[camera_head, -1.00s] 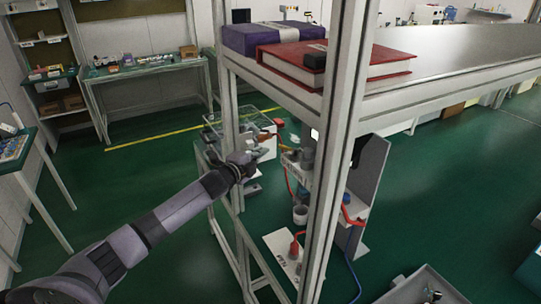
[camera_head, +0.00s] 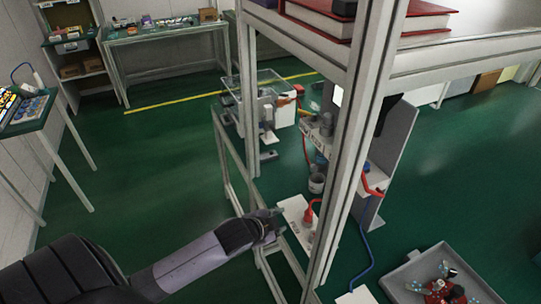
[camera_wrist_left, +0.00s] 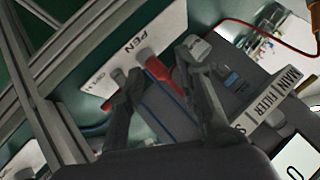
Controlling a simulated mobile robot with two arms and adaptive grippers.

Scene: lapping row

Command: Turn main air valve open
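The main air valve's red handle (camera_head: 309,212) stands on a white plate (camera_head: 294,206) low on the bench frame, in the head view. In the left wrist view the red handle (camera_wrist_left: 163,72) shows beside the white plate (camera_wrist_left: 168,22), whose lettering partly reads "PEN". My left gripper (camera_head: 276,222) is just left of the plate, lowered in front of the handle. In the left wrist view its fingers (camera_wrist_left: 157,62) are spread apart, with the handle showing between them. Contact with the handle cannot be told. My right gripper is not in view.
Upright frame posts (camera_head: 357,130) and a low rail (camera_head: 232,160) stand close around the plate. A blue hose (camera_head: 362,258) runs below. A "MAIN FILTER" label (camera_wrist_left: 275,100) is near the right finger. A grey tray (camera_head: 392,280) stands at lower right.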

